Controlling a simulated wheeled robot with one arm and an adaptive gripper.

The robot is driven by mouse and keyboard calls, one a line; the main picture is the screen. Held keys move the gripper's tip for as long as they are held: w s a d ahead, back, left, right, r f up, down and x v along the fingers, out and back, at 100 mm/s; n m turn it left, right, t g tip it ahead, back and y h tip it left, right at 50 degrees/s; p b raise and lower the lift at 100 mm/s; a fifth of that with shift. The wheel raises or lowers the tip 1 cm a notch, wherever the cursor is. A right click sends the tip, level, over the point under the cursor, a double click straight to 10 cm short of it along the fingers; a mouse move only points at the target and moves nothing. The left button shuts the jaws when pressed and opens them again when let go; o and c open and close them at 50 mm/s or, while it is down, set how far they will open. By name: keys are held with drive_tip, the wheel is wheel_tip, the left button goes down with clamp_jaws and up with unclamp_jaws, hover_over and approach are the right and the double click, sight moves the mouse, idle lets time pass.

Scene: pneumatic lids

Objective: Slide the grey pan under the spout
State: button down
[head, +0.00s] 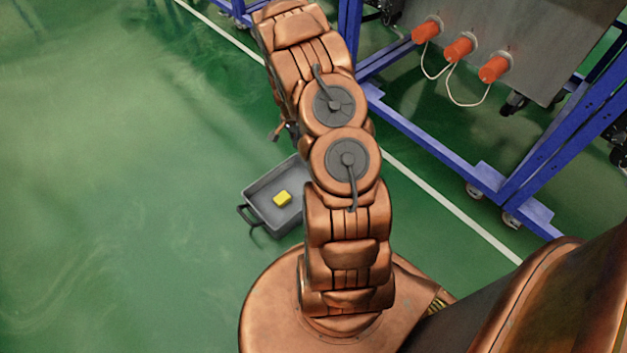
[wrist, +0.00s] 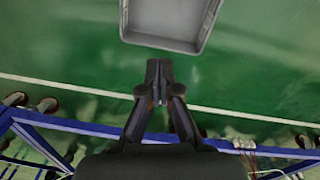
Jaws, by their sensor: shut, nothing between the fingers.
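The grey pan (head: 265,203) lies on the green floor left of my arm in the head view, its right part hidden behind the arm. It has a dark handle at its left end and a yellow block (head: 282,198) inside. The pan also shows at the top of the wrist view (wrist: 165,43), cut off by the frame. My gripper (wrist: 159,66) is shut and empty, its tips just short of the pan's near rim in the picture; I cannot tell the height gap. Three orange-capped outlets (head: 459,48) stick out of a metal tank; I cannot tell which is the spout.
A blue frame (head: 430,150) on casters carries the metal tank (head: 530,35) at upper right. A white line (head: 450,205) runs along the floor between the pan and the frame. White cords hang from the outlets. The floor at left is clear.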

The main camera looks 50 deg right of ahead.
drive_tip(key=d+f+m+b, duration=0.1)
drive_tip(key=f+b, duration=0.1)
drive_tip(key=f, duration=0.6)
drive_tip(key=f+b, duration=0.3)
drive_tip(key=f, duration=0.6)
drive_tip(key=d+f+m+b, duration=0.1)
drive_tip(key=f+b, duration=0.2)
drive_tip(key=f, duration=0.5)
drive_tip(key=shift+s+d+f+m+t, duration=0.25)
drive_tip(key=shift+d+f+m+t, duration=0.05)
drive_tip(key=shift+d+f, duration=0.1)
drive_tip(key=shift+s+d+f+b, duration=0.1)
drive_tip(key=shift+d+f+b, duration=0.05)
drive_tip(key=shift+d+b, duration=0.55)
drive_tip(key=shift+d, duration=1.3)
